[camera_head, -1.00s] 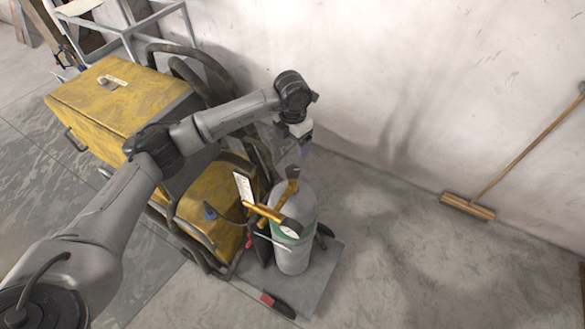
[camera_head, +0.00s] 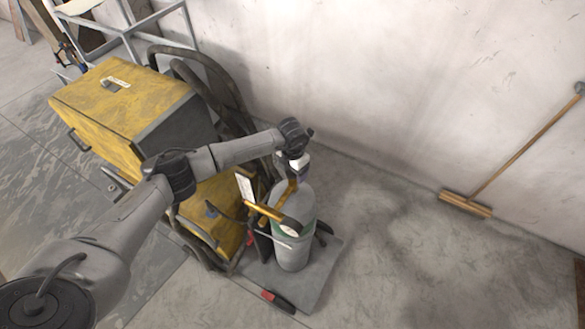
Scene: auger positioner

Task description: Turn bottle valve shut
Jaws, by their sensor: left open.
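A pale grey gas bottle (camera_head: 296,240) with a green band stands upright on a flat grey platform beside the yellow machine. Brass valve fittings (camera_head: 268,212) with a gauge sit at its top. My left gripper (camera_head: 297,178) comes down from above, at the top of the bottle by the valve. It is open, but its fingers are small and partly merge with the brass parts. The valve knob is hidden under it, and I cannot tell whether they touch. My right gripper is not in the picture.
A yellow machine (camera_head: 120,105) with dark hoses stands left of the bottle. A white tag (camera_head: 245,188) hangs by the valve. A red-and-black tool (camera_head: 278,301) lies at the platform's front edge. A broom (camera_head: 466,204) leans on the wall; floor on the right is clear.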

